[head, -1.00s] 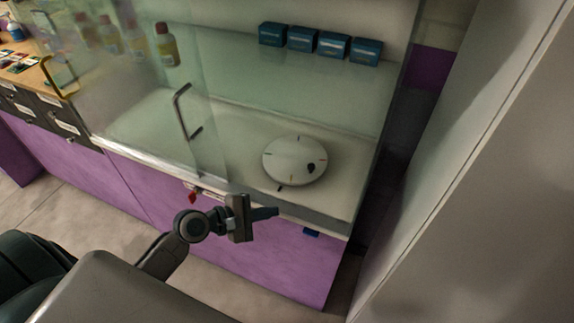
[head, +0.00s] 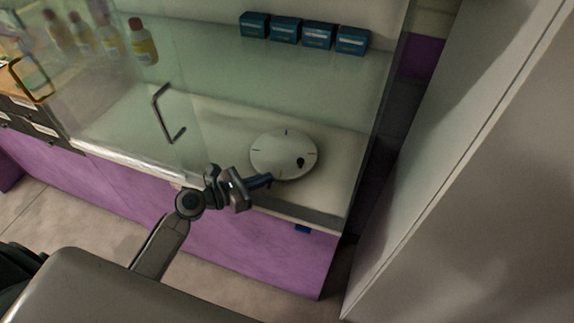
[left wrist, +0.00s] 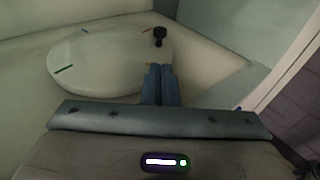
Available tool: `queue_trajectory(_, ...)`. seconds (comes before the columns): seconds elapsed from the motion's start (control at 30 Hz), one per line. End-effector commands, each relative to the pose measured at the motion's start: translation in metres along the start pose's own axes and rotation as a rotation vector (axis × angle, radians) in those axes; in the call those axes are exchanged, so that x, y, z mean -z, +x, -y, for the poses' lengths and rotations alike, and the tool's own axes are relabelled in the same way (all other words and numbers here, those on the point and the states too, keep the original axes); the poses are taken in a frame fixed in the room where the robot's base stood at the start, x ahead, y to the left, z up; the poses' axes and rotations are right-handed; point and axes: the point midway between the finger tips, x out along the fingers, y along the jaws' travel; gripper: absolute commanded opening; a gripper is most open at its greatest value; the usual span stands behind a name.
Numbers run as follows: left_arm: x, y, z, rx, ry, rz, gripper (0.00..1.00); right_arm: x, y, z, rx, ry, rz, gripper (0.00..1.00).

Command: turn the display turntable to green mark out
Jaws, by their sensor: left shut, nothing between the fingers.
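The display turntable (head: 275,145) is a round white disc on the pale shelf of the cabinet. A black knob (head: 300,163) stands on its right front part. In the left wrist view the turntable (left wrist: 100,65) shows a green mark (left wrist: 63,70) near its left edge, a blue mark (left wrist: 85,30) at the far left and a red mark (left wrist: 146,30) beside the knob (left wrist: 159,37). My left gripper (head: 268,180) is shut and empty at the disc's front edge; in the wrist view its fingertips (left wrist: 160,68) overlap the rim below the knob. I cannot tell whether they touch. My right gripper is out of view.
A glass panel with a metal handle (head: 165,115) covers the cabinet's left part. Several blue boxes (head: 286,29) and bottles (head: 142,42) stand on the upper shelf. A tall pale panel (head: 460,170) is on the right. The shelf around the disc is clear.

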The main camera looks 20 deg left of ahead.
Motion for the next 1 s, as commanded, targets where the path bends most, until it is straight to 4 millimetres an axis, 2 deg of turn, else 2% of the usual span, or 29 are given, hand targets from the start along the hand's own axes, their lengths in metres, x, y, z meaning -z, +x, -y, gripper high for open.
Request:
queue_trajectory(0.2,-0.003,0.04,0.001,0.001,-0.003,0.004,0.0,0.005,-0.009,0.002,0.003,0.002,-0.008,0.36)
queue_trajectory(0.4,-0.012,0.064,0.001,0.001,0.0,0.002,0.0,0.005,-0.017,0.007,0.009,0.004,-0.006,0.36)
queue_trajectory(0.6,-0.013,0.073,0.001,0.001,0.0,-0.001,0.0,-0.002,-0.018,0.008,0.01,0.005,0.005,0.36)
queue_trajectory(1.0,-0.013,0.073,0.001,-0.004,-0.001,0.0,0.0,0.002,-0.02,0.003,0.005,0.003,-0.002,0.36)
